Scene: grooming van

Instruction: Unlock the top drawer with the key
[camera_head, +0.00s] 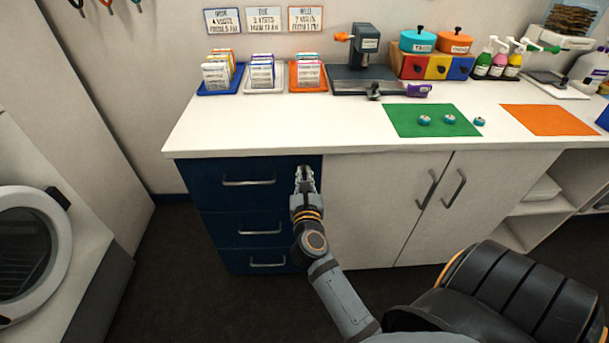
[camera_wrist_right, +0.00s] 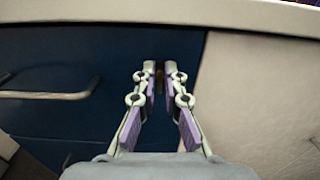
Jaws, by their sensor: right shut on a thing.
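The top drawer (camera_head: 215,172) is the uppermost of the dark blue drawers under the counter's left end, and it is closed. It also shows in the right wrist view (camera_wrist_right: 90,60). My right gripper (camera_head: 304,172) is at the drawer front's right end, to the right of the handle (camera_head: 250,183). In the right wrist view its fingers (camera_wrist_right: 160,82) are shut on a small brass-coloured key (camera_wrist_right: 160,72), mostly hidden between the fingertips. The lock is hidden behind the fingertips, so I cannot tell how deep the key sits. My left gripper is out of view.
The white counter (camera_head: 300,120) overhangs just above my right gripper. White cupboard doors (camera_head: 380,200) adjoin the drawers on the right. A green mat (camera_head: 400,120) with small round tins and an orange mat (camera_head: 555,120) lie on the counter. A front-loading machine (camera_head: 30,250) stands at the left.

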